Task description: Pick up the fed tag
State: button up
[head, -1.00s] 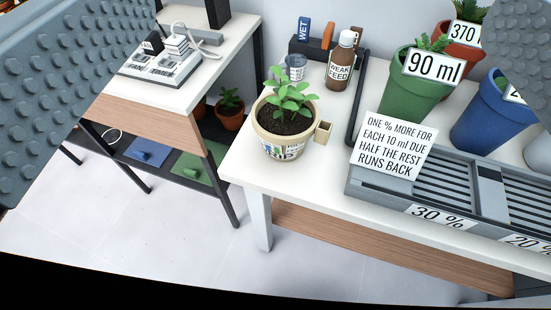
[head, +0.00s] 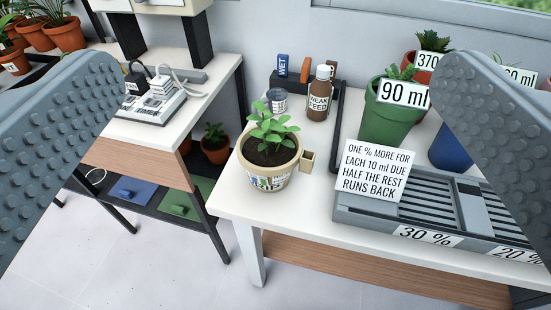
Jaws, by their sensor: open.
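No tag with readable FED lettering shows. A dark rack (head: 296,85) stands at the back of the white table. It holds a blue tag marked WET (head: 283,66), an orange tag (head: 306,70) to its right with no lettering I can read, and a further orange-brown piece (head: 334,70) behind the bottle. My gripper (head: 278,70) is open and empty. Its two grey studded fingers frame the left and right sides of the view, with the rack in the distance between them.
A cream pot with a leafy plant (head: 268,172), a brown WEAK FEED bottle (head: 319,98) and a small cup (head: 278,102) stand in front of the rack. Right are a white sign (head: 378,170), a grey tray (head: 345,212) and a green 90 ml pot (head: 385,125). A gap separates the left bench.

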aim_at(333, 64)
jog(key=i+l+z, duration=0.25)
jog(key=i, duration=0.2)
jog(key=i+z, duration=0.25)
jog(key=i, duration=0.2)
